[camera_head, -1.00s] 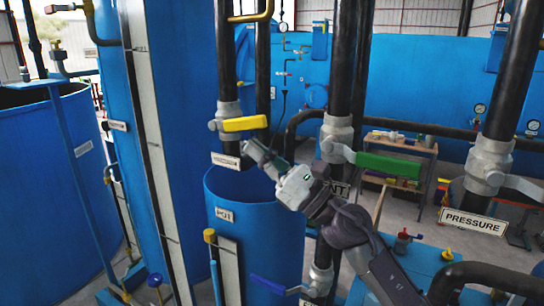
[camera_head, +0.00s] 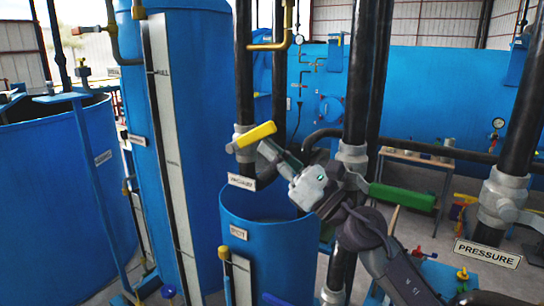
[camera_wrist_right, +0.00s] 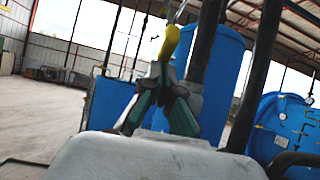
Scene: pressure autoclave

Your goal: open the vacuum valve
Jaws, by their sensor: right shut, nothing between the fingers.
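The yellow valve handle (camera_head: 254,136) sits on a grey valve on a black vertical pipe. Its right end points up and toward the right. A white label (camera_head: 242,181) hangs just below; its lettering is hard to read. My right gripper (camera_head: 264,150) is shut and empty, its fingertips right at the underside of the handle's right part. I cannot tell for certain whether they touch. In the right wrist view the yellow handle (camera_wrist_right: 172,42) stands just beyond the gripper's fingertips (camera_wrist_right: 164,68). My left gripper is not in view.
A green valve handle (camera_head: 403,198) is right of my right wrist, close to my arm. A grey valve with a PRESSURE label (camera_head: 487,254) is farther right. An open blue tank (camera_head: 270,250) stands below the gripper. Black pipes (camera_head: 357,75) rise close behind my right arm.

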